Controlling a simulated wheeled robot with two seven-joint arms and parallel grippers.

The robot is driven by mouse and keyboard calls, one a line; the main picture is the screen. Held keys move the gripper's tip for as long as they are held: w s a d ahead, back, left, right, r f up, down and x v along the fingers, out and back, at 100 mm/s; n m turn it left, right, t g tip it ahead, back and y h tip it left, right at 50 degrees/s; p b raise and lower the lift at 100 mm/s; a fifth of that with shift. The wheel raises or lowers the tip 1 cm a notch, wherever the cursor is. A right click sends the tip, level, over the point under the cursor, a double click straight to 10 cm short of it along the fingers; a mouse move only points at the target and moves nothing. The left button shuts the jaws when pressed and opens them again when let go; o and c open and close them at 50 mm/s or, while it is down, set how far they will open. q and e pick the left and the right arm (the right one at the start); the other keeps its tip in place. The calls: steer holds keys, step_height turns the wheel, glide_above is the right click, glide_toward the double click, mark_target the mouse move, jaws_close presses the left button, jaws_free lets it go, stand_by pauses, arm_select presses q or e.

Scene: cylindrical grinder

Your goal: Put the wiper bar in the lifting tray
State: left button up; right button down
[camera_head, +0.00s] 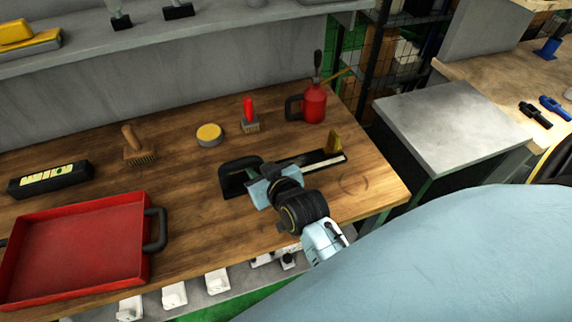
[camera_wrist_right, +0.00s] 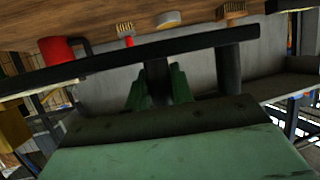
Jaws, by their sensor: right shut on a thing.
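The wiper bar (camera_head: 318,158) is a long dark bar with a pale strip, a black handle at its left end and a yellow piece at its right. My right gripper (camera_head: 268,172) is shut on it near the handle end, over the wooden bench; I cannot tell whether the bar touches the bench. In the right wrist view the dark bar (camera_wrist_right: 90,66) crosses in front of the green fingers (camera_wrist_right: 158,88). The lifting tray (camera_head: 80,250) is red, shallow, empty, with black handles, at the lower left of the bench. My left gripper is out of view.
A black box (camera_head: 52,179), a wooden brush (camera_head: 138,148), a round yellow-topped tin (camera_head: 209,135), a red-handled brush (camera_head: 250,118) and a red oil can (camera_head: 313,102) stand along the back. Bare bench (camera_head: 195,200) lies between tray and bar.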

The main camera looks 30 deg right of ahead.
steer(key=shift+s+f+p, duration=0.25)
steer(key=shift+f+p, duration=0.1)
steer(key=shift+f, duration=0.05)
steer(key=shift+f, duration=0.1)
steer(key=shift+f+b, duration=0.4)
steer(key=shift+f, duration=4.35)
steer(key=shift+f, duration=0.15)
steer(key=c, duration=1.2)
jaws_free()
steer(key=shift+f, duration=0.1)
